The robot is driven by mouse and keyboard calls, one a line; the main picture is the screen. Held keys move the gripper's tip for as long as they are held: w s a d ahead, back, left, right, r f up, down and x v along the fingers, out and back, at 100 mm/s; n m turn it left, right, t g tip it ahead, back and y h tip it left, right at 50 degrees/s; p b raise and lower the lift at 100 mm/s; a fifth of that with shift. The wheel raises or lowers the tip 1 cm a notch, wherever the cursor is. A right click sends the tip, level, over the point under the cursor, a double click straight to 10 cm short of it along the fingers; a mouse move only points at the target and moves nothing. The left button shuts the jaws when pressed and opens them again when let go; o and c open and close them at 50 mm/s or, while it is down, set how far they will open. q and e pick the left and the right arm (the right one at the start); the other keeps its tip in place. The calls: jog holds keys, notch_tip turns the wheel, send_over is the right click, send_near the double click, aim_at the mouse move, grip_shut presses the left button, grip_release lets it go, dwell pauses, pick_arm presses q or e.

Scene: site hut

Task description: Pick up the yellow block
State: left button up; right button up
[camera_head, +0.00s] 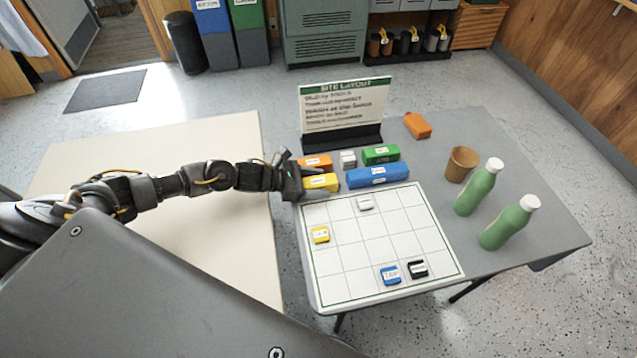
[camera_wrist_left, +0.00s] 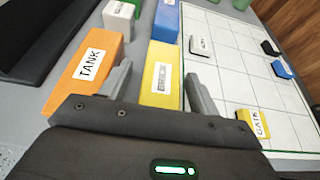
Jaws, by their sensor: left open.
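My left gripper (camera_head: 297,178) is open at the block's left end. In the left wrist view, the yellow block (camera_wrist_left: 161,73) appears between the two spread fingers (camera_wrist_left: 162,90). One finger shows on the side toward the orange block, the other on the board side. I cannot tell whether either finger touches the block. My right gripper is not in view.
An orange TANK block (camera_wrist_left: 88,72), a grey block (camera_head: 348,159), a green block (camera_head: 380,154) and a blue block (camera_head: 377,175) sit close by. Behind stands the site layout sign (camera_head: 345,108). The grid board (camera_head: 375,245) holds small tiles. Green bottles (camera_head: 477,190) and a brown cup (camera_head: 461,164) stand right.

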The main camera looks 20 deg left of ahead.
pick_arm(q)
jog(key=c, duration=1.1)
jog(key=shift+c, duration=0.2)
jog(key=shift+r, duration=0.1)
jog(key=shift+r, duration=0.25)
notch_tip(320, 180, up, 2)
jog(key=shift+r+b, duration=0.1)
jog(key=shift+b, duration=0.7)
jog(key=s+d+r+b, duration=0.2)
jog(key=s+d+r, duration=0.7)
jog(key=d+r, duration=0.1)
jog(key=shift+s, duration=0.3)
